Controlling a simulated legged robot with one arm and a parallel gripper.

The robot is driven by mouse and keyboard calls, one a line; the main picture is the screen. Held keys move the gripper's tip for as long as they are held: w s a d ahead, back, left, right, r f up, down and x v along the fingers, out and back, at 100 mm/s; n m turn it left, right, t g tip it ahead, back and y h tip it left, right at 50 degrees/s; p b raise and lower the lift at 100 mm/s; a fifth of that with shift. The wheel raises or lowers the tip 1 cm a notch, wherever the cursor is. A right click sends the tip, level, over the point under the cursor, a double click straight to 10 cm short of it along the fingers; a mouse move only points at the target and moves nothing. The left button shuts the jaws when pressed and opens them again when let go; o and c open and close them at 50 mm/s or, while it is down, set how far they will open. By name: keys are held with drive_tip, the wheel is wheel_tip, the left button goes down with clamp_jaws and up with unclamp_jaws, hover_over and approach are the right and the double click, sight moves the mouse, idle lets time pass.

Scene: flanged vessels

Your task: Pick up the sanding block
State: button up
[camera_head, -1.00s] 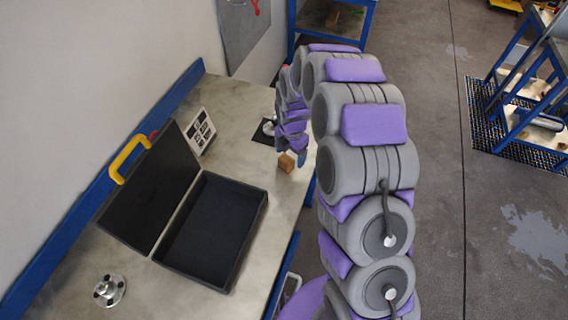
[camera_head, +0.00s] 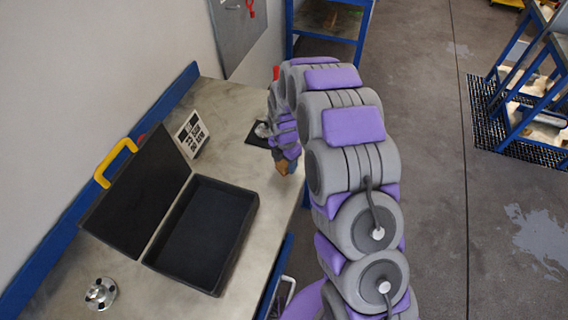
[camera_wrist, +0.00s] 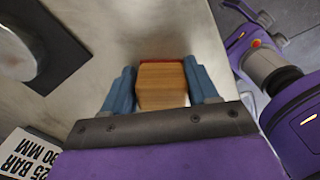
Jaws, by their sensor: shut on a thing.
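The sanding block is a small tan wooden block with a thin red edge at its far end. In the wrist view the sanding block (camera_wrist: 162,84) sits between the two blue fingers of my gripper (camera_wrist: 163,88). My gripper is shut on it, with a finger against each side. In the head view the sanding block (camera_head: 283,167) shows as a small brown patch at the tip of my gripper (camera_head: 288,160), near the table's right edge. My arm hides part of it there. I cannot tell how far it is above the table.
A flanged metal part (camera_head: 101,294) stands at the front left. A printed sign (camera_head: 192,134) and a dark pad (camera_head: 256,139) with a metal part lie farther back.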

sight(275, 168)
drive_tip(key=a, duration=0.3)
drive_tip(key=shift+a+f, duration=0.1)
drive_tip(key=shift+a, duration=0.05)
drive_tip(key=c, duration=0.3)
drive_tip(key=shift+w+d+r+p, duration=0.1)
drive_tip(key=shift+d+r+p, duration=0.2)
drive_tip(key=shift+d+r, duration=0.8)
wheel_tip(275, 168, up, 2)
drive_tip(key=shift+d+p, duration=0.1)
drive_tip(key=shift+p, duration=0.2)
drive_tip(key=s, duration=0.4)
drive_tip(key=shift+s+d+p, duration=0.35)
drive_tip(key=shift+d, duration=0.05)
drive_tip(key=shift+s+d+r+p, duration=0.2)
drive_tip(key=shift+s+d, duration=0.8)
drive_tip(key=shift+s, duration=0.5)
drive_tip(key=shift+s+d+r+p, duration=0.1)
drive_tip(key=shift+s+d+p, duration=0.15)
drive_tip(key=shift+s+d, duration=1)
drive_tip(key=shift+s+d+r+p, duration=0.2)
drive_tip(key=shift+s+d, duration=0.5)
drive_tip(key=shift+s, duration=1.05)
